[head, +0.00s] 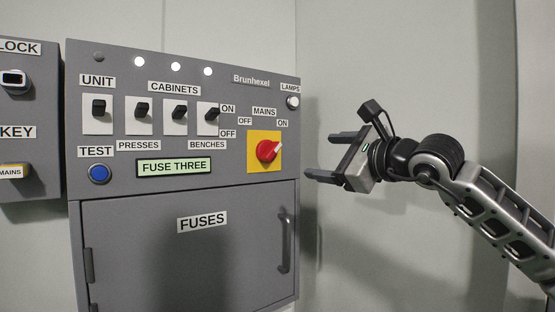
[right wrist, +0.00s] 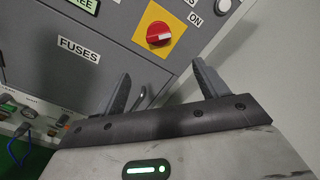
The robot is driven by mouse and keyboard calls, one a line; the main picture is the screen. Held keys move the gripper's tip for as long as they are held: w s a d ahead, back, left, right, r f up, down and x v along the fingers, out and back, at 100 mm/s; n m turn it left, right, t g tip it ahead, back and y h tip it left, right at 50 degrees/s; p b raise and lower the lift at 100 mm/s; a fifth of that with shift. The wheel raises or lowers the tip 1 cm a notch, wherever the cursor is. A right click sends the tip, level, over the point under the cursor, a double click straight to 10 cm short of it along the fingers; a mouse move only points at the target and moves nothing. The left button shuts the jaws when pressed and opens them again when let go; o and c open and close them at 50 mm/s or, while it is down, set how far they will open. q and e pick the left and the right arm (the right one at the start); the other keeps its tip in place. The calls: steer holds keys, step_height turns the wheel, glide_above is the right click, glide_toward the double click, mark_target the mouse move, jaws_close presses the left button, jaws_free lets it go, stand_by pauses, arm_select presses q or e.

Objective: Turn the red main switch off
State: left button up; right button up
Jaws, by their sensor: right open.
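The red main switch (head: 267,150) is a round knob on a yellow plate (head: 264,166) at the right of the grey panel, under the MAINS label. Its white mark points up and right, toward the ON label (head: 282,123); the OFF label (head: 245,121) is at upper left. The red switch also shows in the right wrist view (right wrist: 158,34), beyond the fingertips. My right gripper (head: 325,156) is open and empty, to the right of the switch and apart from it. Its fingers show in the right wrist view (right wrist: 161,72). My left gripper is not in view.
The panel holds several black toggle switches (head: 180,111), a blue TEST button (head: 99,173) and a display (head: 174,168) reading FUSE THREE. Below, the FUSES door (head: 150,255) is shut, with a handle (head: 284,240). A LOCK/KEY box (head: 40,110) is at left. Bare wall lies right.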

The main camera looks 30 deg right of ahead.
mark_target(276, 154)
steer(key=w+p, duration=0.2)
steer(key=w, duration=0.2)
steer(key=w+p, duration=0.3)
steer(key=w, duration=0.2)
steer(key=w+a+p, duration=0.1)
steer(key=w+p, duration=0.2)
steer(key=w, duration=0.2)
steer(key=shift+w+a+r, duration=0.1)
steer(key=shift+r, duration=0.05)
steer(key=shift+w+a, duration=0.1)
steer(key=shift+w, duration=0.65)
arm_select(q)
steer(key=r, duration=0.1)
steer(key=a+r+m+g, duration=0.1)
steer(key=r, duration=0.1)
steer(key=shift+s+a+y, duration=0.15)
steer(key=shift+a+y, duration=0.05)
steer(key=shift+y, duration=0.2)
arm_select(e)
steer(key=shift+f, duration=0.2)
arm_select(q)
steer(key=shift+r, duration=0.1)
arm_select(e)
steer(key=shift+c, duration=0.3)
steer(key=c, duration=0.9)
